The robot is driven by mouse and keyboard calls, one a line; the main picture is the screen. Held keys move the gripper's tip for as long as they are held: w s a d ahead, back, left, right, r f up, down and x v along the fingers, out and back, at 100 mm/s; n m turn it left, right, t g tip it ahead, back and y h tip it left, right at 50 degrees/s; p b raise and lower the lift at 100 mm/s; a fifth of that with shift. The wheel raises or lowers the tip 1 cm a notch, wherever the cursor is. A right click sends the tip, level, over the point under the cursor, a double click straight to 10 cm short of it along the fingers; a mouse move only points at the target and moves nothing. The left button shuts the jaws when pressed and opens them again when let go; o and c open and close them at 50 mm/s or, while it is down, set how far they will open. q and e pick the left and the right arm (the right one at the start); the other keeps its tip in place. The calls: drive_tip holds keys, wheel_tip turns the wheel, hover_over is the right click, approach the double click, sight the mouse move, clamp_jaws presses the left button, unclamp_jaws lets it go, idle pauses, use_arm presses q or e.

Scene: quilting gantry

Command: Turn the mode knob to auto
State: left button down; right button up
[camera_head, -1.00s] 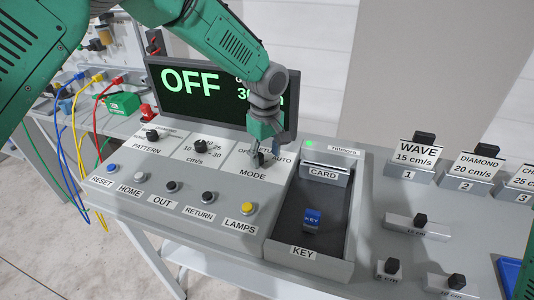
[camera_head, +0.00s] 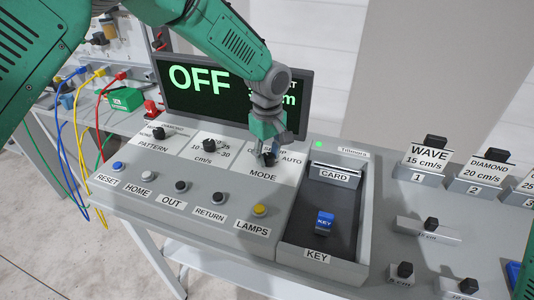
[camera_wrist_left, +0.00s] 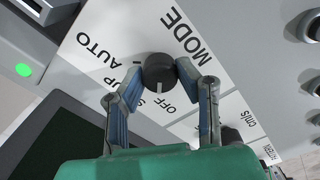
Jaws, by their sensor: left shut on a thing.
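The mode knob (camera_wrist_left: 159,69) is a round dark knob on a white plate marked MODE, with AUTO, SETUP and OFF labels around it. My left gripper (camera_head: 268,155) is at this knob on the console (camera_head: 203,221). In the left wrist view its two fingers stand on either side of the knob and are shut on it. A pale pointer line on the knob faces the OFF side, away from AUTO. A finger partly covers SETUP. The display (camera_head: 225,92) reads OFF in green, with its right part hidden behind my left arm. My right gripper is out of view.
The pattern knob (camera_head: 158,132) and speed knob (camera_head: 209,145) are left of the mode knob. A row of push buttons, including the yellow lamps button (camera_head: 259,209), runs in front. At right is a recessed tray with a blue key (camera_head: 325,221). A green light (camera_head: 319,144) is lit.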

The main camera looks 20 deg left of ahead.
use_arm(q)
drive_tip(key=shift+d+m, duration=0.1)
drive_tip(key=shift+m, duration=0.2)
drive_tip(key=m+p, duration=0.2)
drive_tip(key=shift+r+m, duration=0.1)
drive_tip(key=shift+m, duration=0.2)
drive_tip(key=m+p, duration=0.1)
drive_tip(key=m, duration=0.3)
drive_tip(key=shift+w+m+p, duration=0.15)
drive_tip(key=shift+m+p, duration=0.15)
drive_tip(key=m+p, duration=0.1)
drive_tip(key=m, duration=0.4)
drive_tip(key=m+p, duration=0.1)
drive_tip(key=m, duration=0.4)
drive_tip(key=shift+w+r, duration=0.1)
drive_tip(key=c, duration=1.2)
unclamp_jaws()
